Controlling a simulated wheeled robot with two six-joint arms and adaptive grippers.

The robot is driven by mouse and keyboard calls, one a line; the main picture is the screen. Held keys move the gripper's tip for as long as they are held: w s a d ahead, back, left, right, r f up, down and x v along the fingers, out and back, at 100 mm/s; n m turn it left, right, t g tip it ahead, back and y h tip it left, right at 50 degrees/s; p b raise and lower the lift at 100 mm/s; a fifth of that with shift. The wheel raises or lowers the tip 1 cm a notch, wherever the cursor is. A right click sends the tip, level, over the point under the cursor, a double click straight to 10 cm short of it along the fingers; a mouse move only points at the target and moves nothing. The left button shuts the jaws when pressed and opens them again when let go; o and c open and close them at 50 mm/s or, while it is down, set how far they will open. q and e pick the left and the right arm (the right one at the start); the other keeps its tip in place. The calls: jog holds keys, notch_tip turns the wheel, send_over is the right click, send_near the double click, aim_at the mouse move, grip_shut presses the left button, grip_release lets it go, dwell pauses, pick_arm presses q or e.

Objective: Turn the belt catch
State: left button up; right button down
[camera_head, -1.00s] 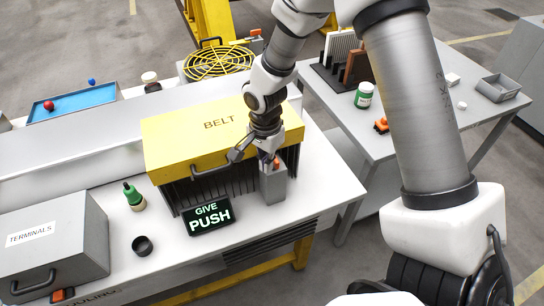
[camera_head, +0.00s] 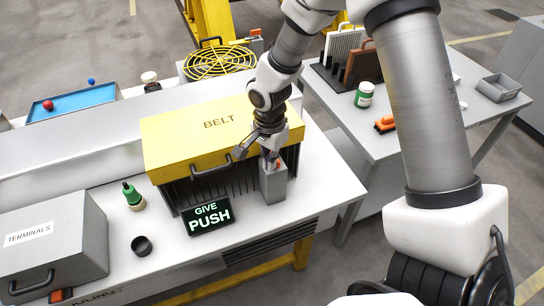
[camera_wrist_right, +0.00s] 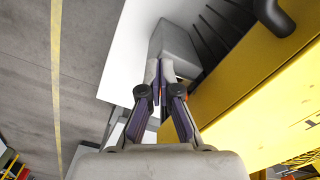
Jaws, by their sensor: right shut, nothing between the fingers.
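The yellow cover marked BELT (camera_head: 190,135) stands on the white bench with its dark handle at the front. At its front right corner is a grey post (camera_head: 273,187) with a small orange part (camera_head: 278,162) at its top, which seems to be the belt catch. My right gripper (camera_head: 270,160) is shut and empty, pointing down at the top of the post, close to the orange part. In the right wrist view the closed fingertips (camera_wrist_right: 163,70) overlap the grey post (camera_wrist_right: 176,42), with a sliver of orange beside them. I cannot tell whether they touch. My left gripper is out of view.
A grey side table (camera_head: 430,110) is at right. The bench front right is clear.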

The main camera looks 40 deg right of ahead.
dwell(0.4)
jog(key=shift+s+d+b, duration=0.35)
jog(key=shift+s+b, duration=0.1)
